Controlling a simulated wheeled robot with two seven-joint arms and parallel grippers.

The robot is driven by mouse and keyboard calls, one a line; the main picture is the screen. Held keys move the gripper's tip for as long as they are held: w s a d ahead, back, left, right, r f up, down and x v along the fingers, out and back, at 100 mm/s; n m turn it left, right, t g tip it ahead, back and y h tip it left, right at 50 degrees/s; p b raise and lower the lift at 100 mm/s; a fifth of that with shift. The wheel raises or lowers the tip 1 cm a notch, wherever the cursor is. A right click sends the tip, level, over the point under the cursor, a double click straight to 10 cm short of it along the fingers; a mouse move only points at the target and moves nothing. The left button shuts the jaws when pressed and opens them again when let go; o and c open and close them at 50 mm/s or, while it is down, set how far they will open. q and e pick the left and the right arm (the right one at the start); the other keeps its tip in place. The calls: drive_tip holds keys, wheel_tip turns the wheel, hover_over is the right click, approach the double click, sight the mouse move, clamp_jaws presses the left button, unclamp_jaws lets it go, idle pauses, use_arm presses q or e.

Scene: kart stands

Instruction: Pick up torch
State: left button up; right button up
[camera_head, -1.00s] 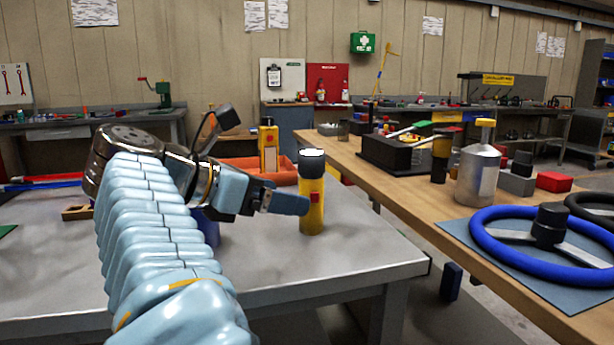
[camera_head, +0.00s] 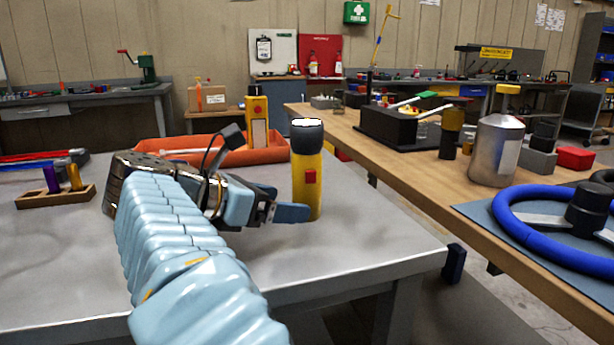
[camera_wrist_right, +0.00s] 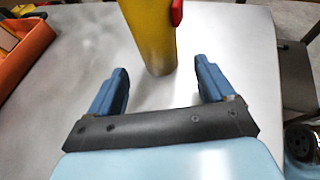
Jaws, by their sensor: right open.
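The torch (camera_head: 309,185) is yellow with a black head and a red switch. It stands upright on the grey metal table (camera_head: 345,262), near its right side. My right gripper (camera_head: 282,212) is at the torch's lower part in the head view. In the right wrist view the torch (camera_wrist_right: 152,35) stands just beyond the open fingers (camera_wrist_right: 160,85), roughly centred between them, with a small gap and no contact visible. Its top is out of that view. My left gripper is not in view.
An orange tray (camera_head: 190,146) lies behind the torch, with a yellow device (camera_head: 257,118) by it. A wooden holder (camera_head: 55,195) is at left. A wooden bench (camera_head: 390,160) with a metal canister (camera_head: 495,150) and blue steering wheel (camera_head: 540,235) is at right.

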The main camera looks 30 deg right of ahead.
drive_tip(key=x, duration=0.5)
drive_tip(key=shift+d, duration=0.2)
drive_tip(key=c, duration=1.1)
drive_tip(key=shift+c, duration=0.8)
drive_tip(key=shift+r, duration=0.15)
